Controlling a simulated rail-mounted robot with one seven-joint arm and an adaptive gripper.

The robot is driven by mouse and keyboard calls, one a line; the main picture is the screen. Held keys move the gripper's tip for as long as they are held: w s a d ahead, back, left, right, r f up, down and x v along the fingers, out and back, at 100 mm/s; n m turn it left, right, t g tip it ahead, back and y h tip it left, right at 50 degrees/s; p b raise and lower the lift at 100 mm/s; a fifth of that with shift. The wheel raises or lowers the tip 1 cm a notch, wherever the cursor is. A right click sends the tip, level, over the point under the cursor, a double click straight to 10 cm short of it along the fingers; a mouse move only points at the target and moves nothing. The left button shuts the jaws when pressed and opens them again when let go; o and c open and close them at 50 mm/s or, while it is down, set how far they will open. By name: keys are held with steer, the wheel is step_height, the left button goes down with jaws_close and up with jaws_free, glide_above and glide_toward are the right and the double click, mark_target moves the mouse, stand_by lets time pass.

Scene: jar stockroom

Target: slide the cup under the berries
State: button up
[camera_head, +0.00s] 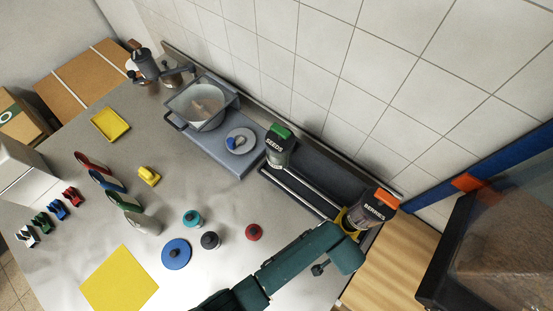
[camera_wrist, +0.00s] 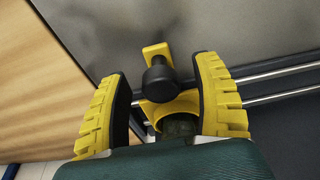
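The berries jar (camera_head: 375,207), labelled BERRIES with an orange lid, stands at the right end of the dark rack by the wall. My gripper (camera_wrist: 165,110) is beside its lower part; yellow shows there in the head view. In the wrist view its two ribbed yellow fingers are apart. Between them are a black knob (camera_wrist: 160,80), a yellow tab (camera_wrist: 157,52) and a yellow ring-like part (camera_wrist: 158,110) above a dark greenish round thing. I cannot tell whether the fingers touch these. I cannot pick out the cup for certain; a pale, cup-like vessel (camera_head: 143,223) stands on the table.
The seeds jar (camera_head: 279,150), green-lidded, stands on the rack left of the berries, with metal rails (camera_head: 300,190) between. A pan (camera_head: 200,105) and plate (camera_head: 240,141) are farther left. Several lids and coloured clips lie on the table. A yellow mat (camera_head: 120,280) lies in front.

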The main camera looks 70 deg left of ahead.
step_height(320, 180, up, 4)
steer(key=p, duration=0.3)
steer(key=shift+f, duration=0.25)
steer(key=shift+r, duration=1.3)
